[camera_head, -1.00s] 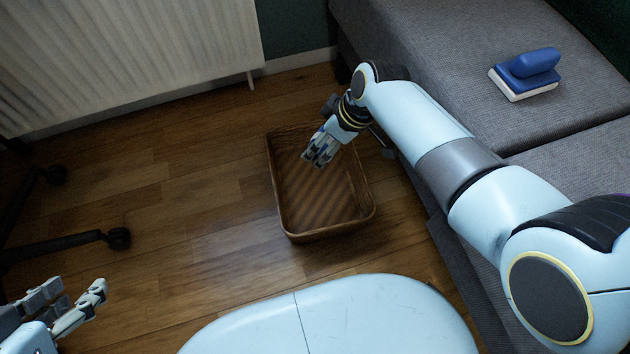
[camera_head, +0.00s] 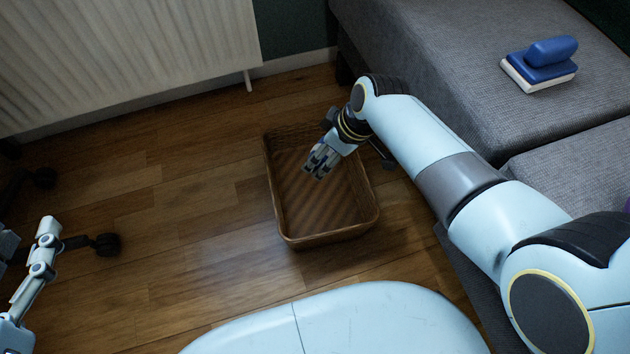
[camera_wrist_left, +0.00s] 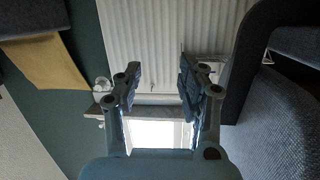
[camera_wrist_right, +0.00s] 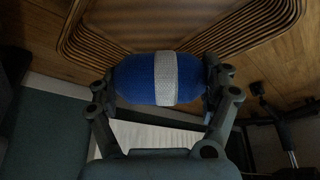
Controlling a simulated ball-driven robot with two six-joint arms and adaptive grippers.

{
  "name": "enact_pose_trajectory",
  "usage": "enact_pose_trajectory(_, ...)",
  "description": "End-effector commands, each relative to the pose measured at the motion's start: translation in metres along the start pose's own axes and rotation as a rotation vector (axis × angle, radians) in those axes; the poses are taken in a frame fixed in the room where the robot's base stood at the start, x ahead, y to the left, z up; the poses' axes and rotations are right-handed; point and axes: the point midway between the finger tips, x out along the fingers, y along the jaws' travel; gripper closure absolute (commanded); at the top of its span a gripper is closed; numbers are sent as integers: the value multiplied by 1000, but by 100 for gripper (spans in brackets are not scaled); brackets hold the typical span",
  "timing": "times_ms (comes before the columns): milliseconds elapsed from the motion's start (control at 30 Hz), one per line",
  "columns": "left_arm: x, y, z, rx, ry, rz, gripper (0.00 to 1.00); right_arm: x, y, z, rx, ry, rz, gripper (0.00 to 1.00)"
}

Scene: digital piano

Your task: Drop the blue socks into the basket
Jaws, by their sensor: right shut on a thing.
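The blue socks (camera_wrist_right: 183,79), a rounded blue bundle with a white band, are between the fingers of my right gripper (camera_wrist_right: 158,84), which is shut on them. In the head view my right gripper (camera_head: 319,163) is over the inside of the brown wicker basket (camera_head: 328,238), near its upper right part. The socks are hidden there behind the hand. The basket's ridged side (camera_wrist_right: 75,38) shows beyond the socks in the right wrist view. My left gripper (camera_wrist_left: 160,82) is open and empty; in the head view it is at the far left, away from the basket.
A grey sofa (camera_head: 430,60) stands along the right, with a blue and white object (camera_head: 541,64) on it. A white radiator (camera_head: 130,55) is at the upper left. Dark chair legs (camera_head: 75,243) stand at the left. The wooden floor left of the basket is clear.

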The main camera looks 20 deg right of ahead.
Motion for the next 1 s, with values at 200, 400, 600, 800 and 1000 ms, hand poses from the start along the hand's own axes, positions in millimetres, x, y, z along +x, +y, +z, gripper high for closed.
enact_pose_trajectory(200, 10, 0, -31, 12, 144, 1, 60, 8, 0, 4, 0, -1, -1, 49)
enact_pose_trajectory(400, 12, 0, -50, 20, 231, 3, 60, 10, 0, 4, 0, 0, 0, 49)
enact_pose_trajectory(600, 13, 0, -58, 23, 264, 3, 60, 11, 0, 4, 0, 0, 0, 49)
enact_pose_trajectory(800, 13, 0, -58, 23, 265, 3, 60, 11, 0, 4, 0, 0, 0, 49)
enact_pose_trajectory(1000, 13, 0, -58, 23, 265, 3, 60, 11, 0, 4, 0, 0, 0, 0)
